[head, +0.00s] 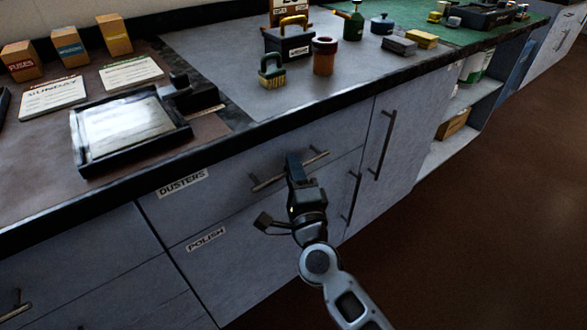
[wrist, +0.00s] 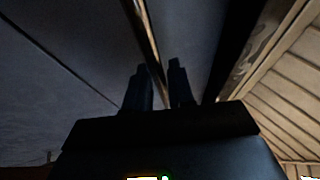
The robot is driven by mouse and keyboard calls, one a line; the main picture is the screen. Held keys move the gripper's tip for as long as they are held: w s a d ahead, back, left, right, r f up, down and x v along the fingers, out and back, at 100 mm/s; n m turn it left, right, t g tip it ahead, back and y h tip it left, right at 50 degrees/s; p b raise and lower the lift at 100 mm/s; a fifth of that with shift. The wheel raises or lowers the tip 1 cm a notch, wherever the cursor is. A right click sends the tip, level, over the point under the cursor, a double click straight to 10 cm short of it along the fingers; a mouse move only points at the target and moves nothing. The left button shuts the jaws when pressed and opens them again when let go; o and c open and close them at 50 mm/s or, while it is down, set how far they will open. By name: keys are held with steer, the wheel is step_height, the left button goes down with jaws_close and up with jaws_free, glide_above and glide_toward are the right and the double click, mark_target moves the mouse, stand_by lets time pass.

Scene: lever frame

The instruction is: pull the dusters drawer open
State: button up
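The dusters drawer (head: 225,187) is the top drawer under the counter, with a "DUSTERS" label (head: 183,183) at its upper left. Its front looks flush with the cabinet, so it appears closed. Its bar handle (head: 268,182) runs across the front and also shows in the wrist view (wrist: 146,38). My gripper (head: 293,160) is at the middle of this handle and hides part of it. In the wrist view, my gripper (wrist: 160,80) has its two fingers apart, one on each side of the bar. A gap shows between the fingers, and I see no firm contact with the bar.
A door or drawer labelled "POLISH" (head: 206,239) is directly below, with a vertical handle (head: 351,198) at its right. A cabinet door with a tall handle (head: 383,145) stands further right. The counter edge (head: 250,133) overhangs above. The floor (head: 500,210) at the right is clear.

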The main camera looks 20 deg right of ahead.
steer(key=shift+w, duration=0.1)
jaws_close()
steer(key=shift+s, duration=0.2)
stand_by(0.4)
